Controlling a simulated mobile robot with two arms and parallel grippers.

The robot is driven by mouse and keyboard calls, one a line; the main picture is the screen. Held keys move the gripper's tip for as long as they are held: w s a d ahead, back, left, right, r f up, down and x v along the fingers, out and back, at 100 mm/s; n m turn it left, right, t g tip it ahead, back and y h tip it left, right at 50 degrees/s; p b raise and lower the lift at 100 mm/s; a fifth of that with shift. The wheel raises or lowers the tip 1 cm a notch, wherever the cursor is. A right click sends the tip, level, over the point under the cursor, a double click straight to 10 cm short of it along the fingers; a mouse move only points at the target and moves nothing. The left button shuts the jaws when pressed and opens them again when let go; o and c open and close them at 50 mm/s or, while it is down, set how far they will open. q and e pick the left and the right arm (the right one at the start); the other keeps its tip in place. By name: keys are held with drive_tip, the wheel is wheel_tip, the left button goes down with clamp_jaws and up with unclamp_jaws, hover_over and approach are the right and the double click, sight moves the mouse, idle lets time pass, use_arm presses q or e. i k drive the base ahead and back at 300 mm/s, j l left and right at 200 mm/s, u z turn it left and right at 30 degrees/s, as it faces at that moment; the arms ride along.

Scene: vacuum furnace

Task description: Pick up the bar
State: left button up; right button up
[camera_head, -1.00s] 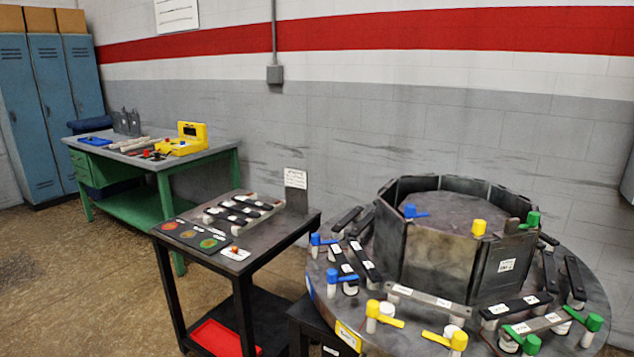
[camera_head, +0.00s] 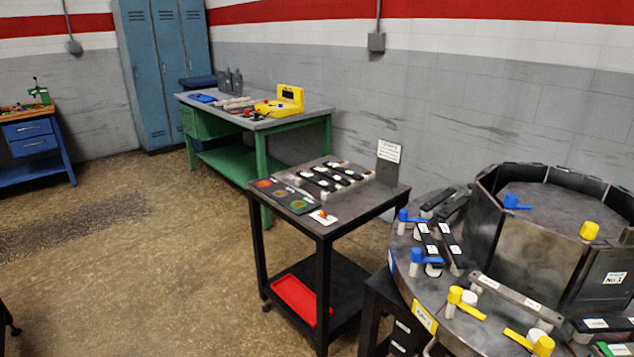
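Several dark bars with white labels are in view, and I cannot tell which one is the bar of the task. A group of dark bars (camera_head: 325,180) lies on white supports on the top of the black cart (camera_head: 378,203). More dark bars (camera_head: 453,245) lie on the round metal table (camera_head: 400,262) at the right, among blue and yellow clamp-like parts. A grey bar (camera_head: 515,298) lies near its front. Neither of my grippers is in view.
A red tray (camera_head: 300,298) sits on the cart's lower shelf. A green workbench (camera_head: 220,110) with a yellow case (camera_head: 289,101) stands behind. Blue lockers (camera_head: 160,70) and a blue bench (camera_head: 38,145) are farther left. The floor (camera_head: 130,265) at left is open.

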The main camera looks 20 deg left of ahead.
sight(319, 182)
drive_tip(key=i+j+z, duration=0.1)
drive_tip(key=i+j, duration=0.55)
drive_tip(key=i+j+z, duration=0.1)
drive_tip(key=i+j, duration=0.5)
drive_tip(key=j, duration=0.25)
